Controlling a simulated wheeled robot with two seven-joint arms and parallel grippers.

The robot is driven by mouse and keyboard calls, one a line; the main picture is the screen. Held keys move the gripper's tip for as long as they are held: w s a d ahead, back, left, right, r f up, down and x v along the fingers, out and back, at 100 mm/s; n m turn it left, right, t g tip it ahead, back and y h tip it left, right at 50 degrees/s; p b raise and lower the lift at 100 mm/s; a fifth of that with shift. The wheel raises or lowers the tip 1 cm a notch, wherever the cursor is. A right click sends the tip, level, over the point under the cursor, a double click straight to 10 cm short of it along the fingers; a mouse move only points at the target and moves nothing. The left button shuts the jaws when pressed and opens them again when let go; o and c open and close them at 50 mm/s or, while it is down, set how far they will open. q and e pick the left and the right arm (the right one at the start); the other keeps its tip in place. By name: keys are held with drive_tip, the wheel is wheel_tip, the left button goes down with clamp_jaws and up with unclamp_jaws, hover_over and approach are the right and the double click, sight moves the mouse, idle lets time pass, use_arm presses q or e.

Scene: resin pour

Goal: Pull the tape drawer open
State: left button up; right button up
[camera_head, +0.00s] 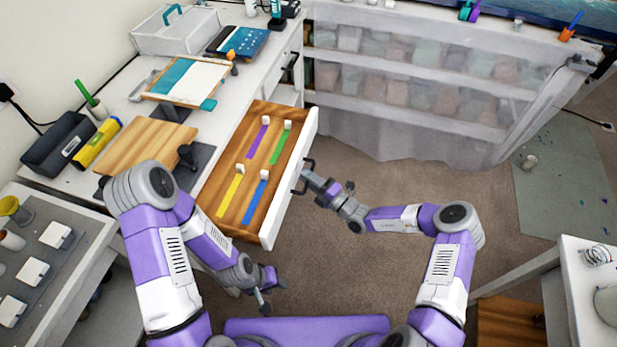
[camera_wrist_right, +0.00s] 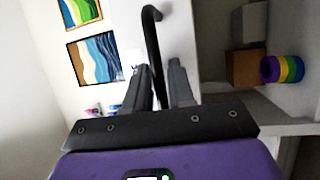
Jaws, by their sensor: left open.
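The tape drawer (camera_head: 262,240) is pulled far out from the white bench. Inside lie purple, green, yellow and blue strips (camera_head: 258,142), each with a white block at its upper end. Its black bar handle (camera_head: 305,178) is on the front, and the handle (camera_wrist_right: 152,45) also shows in the right wrist view. My right gripper (camera_head: 309,174) is at the handle, with its fingers (camera_wrist_right: 165,88) on either side of the bar, shut on it. My left gripper (camera_head: 272,291) is open and empty, low in front of the drawer.
On the bench are a wooden board (camera_head: 140,146), a tilted frame with a picture (camera_head: 190,82), a tablet (camera_head: 238,42) and a dark bin (camera_head: 58,143). Covered shelves (camera_head: 400,80) stand at the back. Brown floor (camera_head: 400,270) is clear between my arms.

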drive_tip(key=v, duration=0.7)
drive_tip(key=shift+s+d+p, duration=0.2)
drive_tip(key=shift+s+p, duration=0.05)
drive_tip(key=shift+p, duration=0.2)
drive_tip(key=s+a+f+n+g+h, duration=0.1)
drive_tip(key=s+a+f+n+g, duration=0.3)
drive_tip(key=s+n+g, duration=0.45)
drive_tip(key=s+a+f+n+g+h, duration=0.2)
drive_tip(key=s+a+f+n+g, duration=0.3)
drive_tip(key=s+n, duration=0.6)
drive_tip(key=s+d+n+h, duration=0.2)
drive_tip(key=d+n+h, duration=0.2)
drive_tip(key=n, duration=0.7)
drive_tip(key=s+d+f+n+t+h, duration=0.1)
drive_tip(key=s+d+n+h, duration=0.2)
drive_tip(key=d+n, duration=0.4)
drive_tip(key=n+h, duration=0.1)
drive_tip(key=n, duration=0.4)
drive_tip(key=shift+s+d+f, duration=0.25)
drive_tip(key=shift+d, duration=0.05)
